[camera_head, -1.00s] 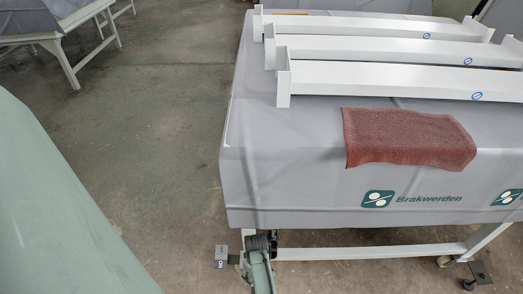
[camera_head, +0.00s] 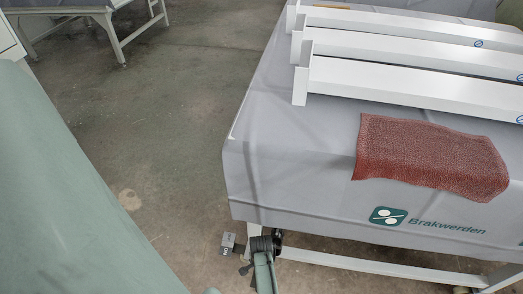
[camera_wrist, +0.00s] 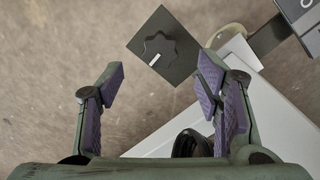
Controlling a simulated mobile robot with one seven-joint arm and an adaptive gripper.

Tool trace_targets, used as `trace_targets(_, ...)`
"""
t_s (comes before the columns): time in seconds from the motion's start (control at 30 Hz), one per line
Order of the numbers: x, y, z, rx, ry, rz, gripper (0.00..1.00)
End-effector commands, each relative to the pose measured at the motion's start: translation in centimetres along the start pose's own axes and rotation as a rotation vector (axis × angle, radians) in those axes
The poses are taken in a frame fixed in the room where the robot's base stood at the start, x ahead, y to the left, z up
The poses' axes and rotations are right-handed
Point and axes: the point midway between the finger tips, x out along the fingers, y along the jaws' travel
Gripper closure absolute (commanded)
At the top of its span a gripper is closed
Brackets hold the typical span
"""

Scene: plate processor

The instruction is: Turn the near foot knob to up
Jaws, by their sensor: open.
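The near foot knob (camera_wrist: 160,46) is a black lobed knob on a dark square plate (camera_wrist: 178,66) near the floor, in the upper middle of the wrist view. Its white pointer mark faces the bottom of that picture, slightly left. My gripper (camera_wrist: 161,70) is open and empty, with a purple-padded finger on either side of the picture. The knob lies ahead, between the lines of the two fingertips, and looks apart from both. In the head view my gripper (camera_head: 262,246) is at the table's near left corner, where the knob cannot be made out clearly.
A grey-covered table (camera_head: 290,190) stands above, bearing white beams (camera_head: 410,86) and a red towel (camera_head: 430,158). Its white frame (camera_wrist: 270,115) runs close beside my right finger. A small grey labelled box (camera_head: 228,243) is near the foot. Floor to the left is clear.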

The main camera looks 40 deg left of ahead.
Motion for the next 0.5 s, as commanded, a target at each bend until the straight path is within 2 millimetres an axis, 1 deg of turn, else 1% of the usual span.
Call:
trace_targets(0.03, 0.9, 0.1, 0.0, -0.001, -0.001, 0.003, 0.41)
trace_targets(0.1, 2.1, 0.0, 0.0, -0.002, -0.001, 0.003, 0.41)
trace_targets(0.23, 4.0, -0.1, 0.0, -0.004, 0.0, 0.001, 0.41)
trace_targets(0.33, 5.1, 0.0, 0.0, -0.004, 0.0, 0.001, 0.41)
trace_targets(0.5, 5.7, 0.0, 0.0, -0.003, 0.0, 0.0, 0.41)
